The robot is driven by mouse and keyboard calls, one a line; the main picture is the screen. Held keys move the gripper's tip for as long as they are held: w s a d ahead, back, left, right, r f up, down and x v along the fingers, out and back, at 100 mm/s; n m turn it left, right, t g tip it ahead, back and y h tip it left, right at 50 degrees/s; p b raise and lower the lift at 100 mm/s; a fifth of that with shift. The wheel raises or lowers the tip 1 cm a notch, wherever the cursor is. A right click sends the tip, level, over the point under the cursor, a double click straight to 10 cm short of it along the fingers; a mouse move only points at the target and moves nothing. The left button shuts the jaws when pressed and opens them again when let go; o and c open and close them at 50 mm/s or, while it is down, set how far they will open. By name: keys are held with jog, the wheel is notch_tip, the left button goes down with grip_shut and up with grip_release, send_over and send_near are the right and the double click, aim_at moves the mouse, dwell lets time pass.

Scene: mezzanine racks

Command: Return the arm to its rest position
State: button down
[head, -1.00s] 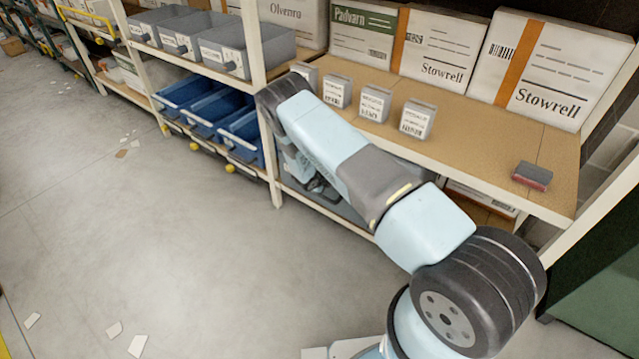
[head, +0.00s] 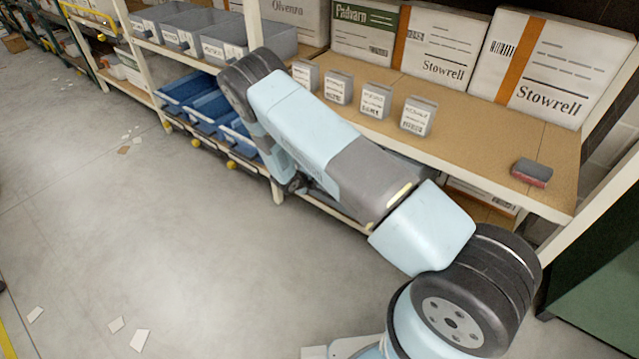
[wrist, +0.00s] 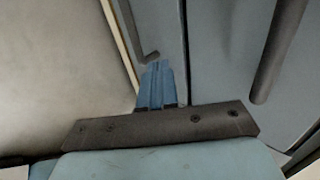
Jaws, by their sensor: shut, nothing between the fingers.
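My arm reaches from the lower right of the head view up and left, bent at the elbow in front of the shelving. My gripper (wrist: 157,68) shows in the wrist view as two blue fingers pressed together above a dark bracket, with nothing between them. In the head view the gripper is mostly hidden behind my forearm, low beside the rack.
Small labelled boxes (head: 376,100) stand in a row on the tan shelf (head: 470,130) behind my arm. A dark red-edged block (head: 532,173) lies at its right. Blue bins (head: 210,108) sit at left. The floor (head: 150,230) is open, with scattered paper scraps.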

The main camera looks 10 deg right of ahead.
jog(key=shift+s+a+r, duration=0.25)
jog(key=shift+s+r, duration=0.05)
jog(key=shift+r, duration=0.05)
jog(key=shift+r, duration=0.1)
